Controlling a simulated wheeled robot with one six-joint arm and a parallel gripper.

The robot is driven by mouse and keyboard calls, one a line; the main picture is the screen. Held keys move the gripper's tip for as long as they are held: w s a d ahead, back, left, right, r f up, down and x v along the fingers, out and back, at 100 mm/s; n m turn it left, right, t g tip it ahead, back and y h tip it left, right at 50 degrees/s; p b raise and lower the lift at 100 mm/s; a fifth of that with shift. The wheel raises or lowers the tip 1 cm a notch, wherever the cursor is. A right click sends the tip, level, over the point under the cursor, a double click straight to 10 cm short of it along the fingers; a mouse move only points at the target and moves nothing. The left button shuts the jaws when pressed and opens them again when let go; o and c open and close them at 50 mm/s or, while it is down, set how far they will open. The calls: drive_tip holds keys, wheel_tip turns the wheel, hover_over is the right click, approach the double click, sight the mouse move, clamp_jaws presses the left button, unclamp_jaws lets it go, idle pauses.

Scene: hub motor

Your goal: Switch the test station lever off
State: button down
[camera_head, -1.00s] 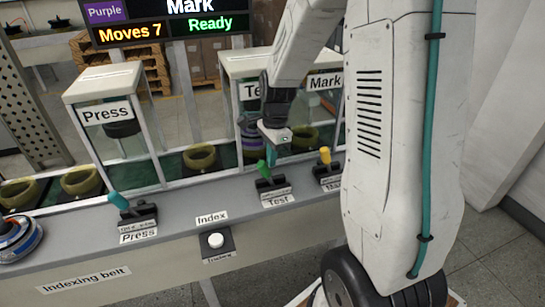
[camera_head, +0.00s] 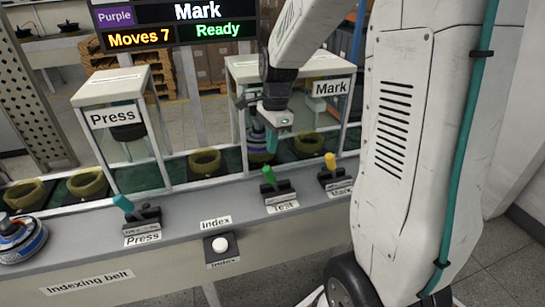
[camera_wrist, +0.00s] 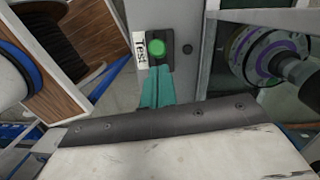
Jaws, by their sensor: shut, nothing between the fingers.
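The Test lever (camera_head: 268,174) has a green knob and stands on a dark base on the grey bench front, with the Test label (camera_head: 282,207) below it. In the wrist view the green knob (camera_wrist: 156,47) is seen end-on, beside its white Test label (camera_wrist: 139,50). My gripper (camera_head: 271,141) hangs above and behind the lever, its teal fingers together and empty. In the wrist view the gripper's fingertips (camera_wrist: 157,72) are just below the knob in the picture; I cannot tell whether they touch it.
The Press lever (camera_head: 123,203) with a teal handle is at left, and the Mark lever (camera_head: 330,161) with a yellow knob is close at right. A white Index button (camera_head: 219,244) sits in front. White station frames and rings on the belt lie behind. The screen (camera_head: 176,25) reads Ready.

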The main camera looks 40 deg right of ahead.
drive_tip(key=shift+r, duration=1.6)
drive_tip(key=s+a+r+n, duration=0.2)
drive_tip(key=s+a+n, duration=0.1)
drive_tip(key=s+n, duration=0.3)
drive_tip(key=s+a+r+n+t, duration=0.1)
drive_tip(key=s+a+r+n, duration=0.1)
drive_tip(key=s+a+n, duration=0.2)
drive_tip(key=s+a+r+n+h, duration=0.1)
drive_tip(key=s+a+r+n, duration=0.2)
drive_tip(key=s+n, duration=0.7)
drive_tip(key=s+a, duration=0.1)
drive_tip(key=s, duration=0.2)
drive_tip(key=shift+s+a, duration=0.2)
drive_tip(key=shift+s, duration=0.1)
